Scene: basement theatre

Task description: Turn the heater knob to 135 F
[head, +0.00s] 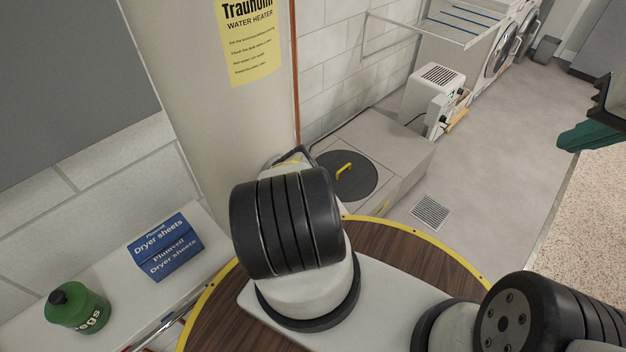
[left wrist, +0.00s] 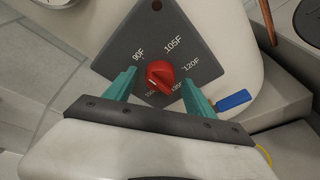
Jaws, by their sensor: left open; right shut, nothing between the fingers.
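The red heater knob (left wrist: 160,76) sits on a dark grey dial plate (left wrist: 205,62) in the left wrist view. The labels 90F, 105F and 120F are readable around it; the lower labels are small and partly hidden. I cannot tell exactly which mark the knob points to. My left gripper (left wrist: 159,78) is open, with its teal fingers on either side of the knob; contact is not clear. In the head view, my arm hides the knob and left gripper. The beige water heater (head: 190,90) stands behind. My right gripper (head: 590,137) is shut and empty at the right edge.
A blue dryer sheets box (head: 166,247) and a green bottle (head: 78,307) stand on a ledge (head: 115,285) at left. A grey lidded box (head: 395,145) lies beyond the heater. The floor (head: 500,150) to its right is open.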

